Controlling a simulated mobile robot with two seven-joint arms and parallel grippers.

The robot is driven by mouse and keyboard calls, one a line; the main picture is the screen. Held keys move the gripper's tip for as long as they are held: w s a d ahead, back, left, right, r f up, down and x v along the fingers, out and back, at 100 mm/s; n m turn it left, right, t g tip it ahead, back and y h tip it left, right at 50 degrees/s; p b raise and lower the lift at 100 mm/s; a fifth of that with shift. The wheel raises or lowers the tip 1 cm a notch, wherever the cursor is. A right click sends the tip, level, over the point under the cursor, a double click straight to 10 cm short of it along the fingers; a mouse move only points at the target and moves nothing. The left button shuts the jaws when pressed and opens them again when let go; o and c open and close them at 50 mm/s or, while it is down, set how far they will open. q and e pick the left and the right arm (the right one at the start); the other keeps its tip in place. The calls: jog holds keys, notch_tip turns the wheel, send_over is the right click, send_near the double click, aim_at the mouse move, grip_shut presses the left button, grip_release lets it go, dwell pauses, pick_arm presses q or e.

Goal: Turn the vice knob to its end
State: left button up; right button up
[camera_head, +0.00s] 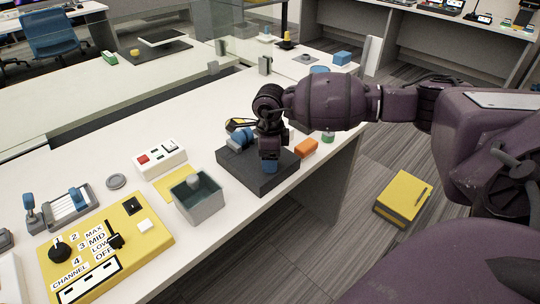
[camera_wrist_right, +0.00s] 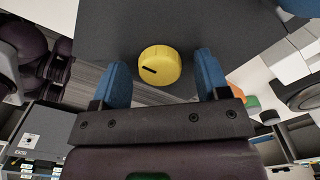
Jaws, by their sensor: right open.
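The vice is a dark block (camera_head: 232,167) on the white table in the head view, with a blue part (camera_head: 240,138) on top. Its yellow round knob (camera_wrist_right: 160,66) with a dark pointer line shows in the right wrist view, on a dark grey face. My right gripper (camera_wrist_right: 162,68) is open, its two blue fingers on either side of the knob, with a visible gap on each side. In the head view my right gripper (camera_head: 269,166) points down at the vice's front side, and the knob is hidden there. My left gripper is not in view.
An orange block (camera_head: 306,148) lies right of the vice. A grey open box (camera_head: 196,196) stands left of it. A yellow control panel (camera_head: 150,240) and a white switch box (camera_head: 160,158) are further left. The table's front edge is close to the vice.

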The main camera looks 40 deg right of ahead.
notch_tip(320, 180, up, 11)
jog(key=p, duration=0.1)
jog(key=shift+p, duration=0.4)
jog(key=shift+f, duration=0.1)
dwell(0.4)
